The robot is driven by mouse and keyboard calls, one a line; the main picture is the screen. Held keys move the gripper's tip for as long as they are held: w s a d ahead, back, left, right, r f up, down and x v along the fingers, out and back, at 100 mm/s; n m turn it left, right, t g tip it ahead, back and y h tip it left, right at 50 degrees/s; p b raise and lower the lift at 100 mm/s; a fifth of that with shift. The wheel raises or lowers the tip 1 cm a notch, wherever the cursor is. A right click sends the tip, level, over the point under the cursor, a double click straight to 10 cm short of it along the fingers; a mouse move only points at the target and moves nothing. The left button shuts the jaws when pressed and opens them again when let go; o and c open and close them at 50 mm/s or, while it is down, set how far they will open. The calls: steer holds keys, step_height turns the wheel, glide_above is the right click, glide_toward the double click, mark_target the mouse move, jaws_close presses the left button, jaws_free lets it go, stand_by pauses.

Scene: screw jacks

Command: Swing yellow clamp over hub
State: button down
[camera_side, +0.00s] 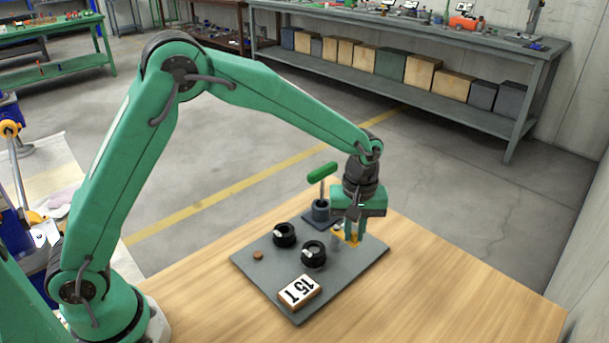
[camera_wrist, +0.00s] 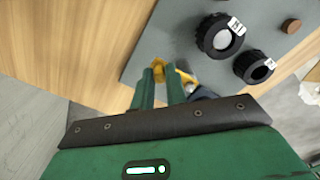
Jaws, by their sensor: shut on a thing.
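The yellow clamp (camera_side: 338,236) is at the right part of the grey plate, partly hidden by my fingers. It also shows in the wrist view (camera_wrist: 186,77), where part of it lies between and beyond the fingertips. My gripper (camera_side: 355,238) points down and is shut on the clamp; its two green fingers show in the wrist view (camera_wrist: 164,76). Two black round collars stand left of the clamp: a nearer one (camera_side: 314,254) and a farther one (camera_side: 285,235). Both carry white labels. I cannot tell for sure which is the hub. The clamp looks apart from both collars.
The grey plate (camera_side: 290,300) lies on a wooden table (camera_side: 450,300). A green-handled post (camera_side: 322,173) stands behind my gripper. A block marked 15 T (camera_side: 299,292) and a small brown disc (camera_side: 258,255) lie on the plate. The table's right side is clear.

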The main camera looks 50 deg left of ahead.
steer(key=shift+s, duration=0.1)
steer(key=m, duration=0.1)
steer(key=s+m, duration=0.1)
steer(key=m, duration=0.1)
steer(key=s+m, duration=0.1)
steer(key=m, duration=0.1)
steer(key=shift+a, duration=0.25)
steer(key=m, duration=0.1)
steer(key=s+a+m, duration=0.1)
steer(key=m, duration=0.3)
steer(key=shift+s+a+r, duration=0.1)
steer(key=shift+s+a, duration=0.15)
steer(key=shift+s, duration=0.15)
steer(key=m, duration=0.2)
steer(key=a+m, duration=0.1)
steer(key=m, duration=0.1)
steer(key=shift+s+a, duration=0.2)
steer(key=shift+s, duration=0.15)
steer(key=shift+s+a+m, duration=0.1)
steer(key=shift+a+m, duration=0.3)
steer(key=shift+m, duration=0.6)
steer(key=shift+s+a+m, duration=0.1)
steer(key=shift+a+m, duration=0.3)
steer(key=shift+m, duration=0.6)
steer(key=c, duration=1.4)
jaws_free()
